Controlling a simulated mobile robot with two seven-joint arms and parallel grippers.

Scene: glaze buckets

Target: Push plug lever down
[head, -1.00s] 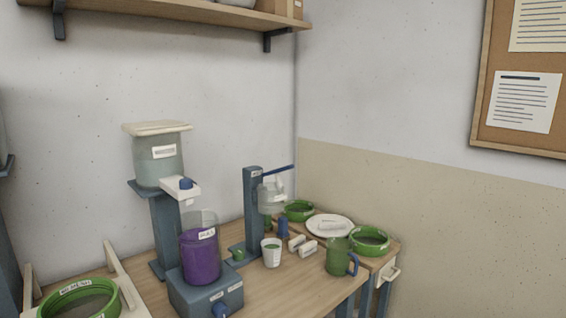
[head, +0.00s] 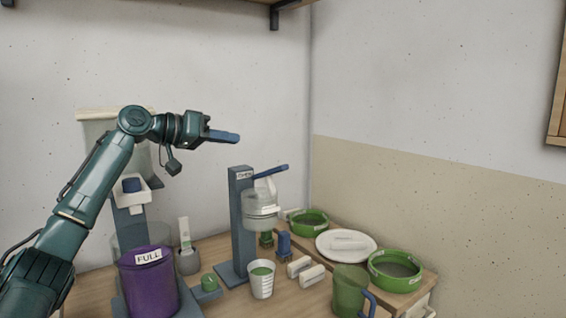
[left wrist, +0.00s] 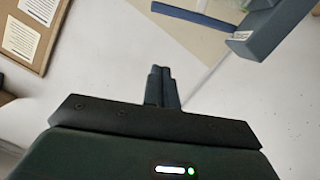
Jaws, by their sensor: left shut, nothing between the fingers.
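The plug lever (head: 271,172) is a thin blue bar at the top of a blue-grey post (head: 243,225). It slopes up to the right, above a clear cup (head: 261,208) held on the post. The lever also shows in the left wrist view (left wrist: 194,18), beside the post's labelled top (left wrist: 268,32). My left gripper (head: 238,137) is shut and empty, raised above and left of the lever. In the left wrist view its closed fingers (left wrist: 161,74) are apart from the lever. My right gripper is not in view.
A purple-filled bucket labelled FULL (head: 150,285) stands front left. The air around the lever is clear.

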